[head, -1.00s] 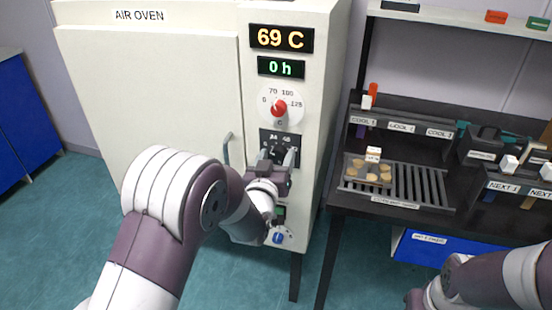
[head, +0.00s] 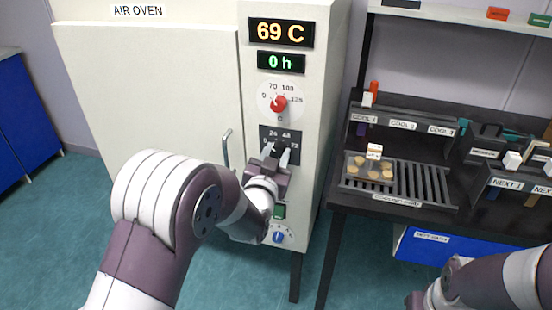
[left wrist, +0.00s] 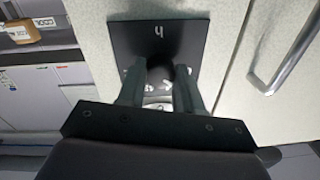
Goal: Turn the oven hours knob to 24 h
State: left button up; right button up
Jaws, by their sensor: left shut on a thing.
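The air oven (head: 145,80) has a black hours plate (head: 292,133) with white numbers, 24 and 48 along its top. My left gripper (head: 277,152) is in front of this plate, its fingers shut on the hours knob, which is mostly hidden between them. In the left wrist view the plate, marked h, (left wrist: 160,38) lies ahead, with the fingers (left wrist: 158,90) on either side of the dark knob. The knob's pointer cannot be made out. The green display (head: 281,62) reads 0 h. Part of my right arm shows at the lower right; its fingers cannot be seen.
The red temperature knob (head: 279,103) is above the hours plate, under a display reading 69 C (head: 281,33). The oven handle (head: 226,150) is close left. A bench with a cooling rack (head: 425,183) stands right.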

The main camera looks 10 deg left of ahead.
pick_arm(q)
jog(key=m+b, duration=0.1)
jog(key=m, duration=0.4)
jog(key=shift+f, duration=0.1)
jog(key=shift+m+b, duration=0.3)
jog(key=shift+m, duration=0.1)
jog(key=o, duration=1)
jog(key=shift+o, duration=0.2)
jog(key=s+p, duration=0.1)
jog(key=s, duration=1.1)
jog(key=shift+s+f, duration=0.15)
jog(key=shift+s, duration=0.25)
jog(key=shift+a, duration=0.1)
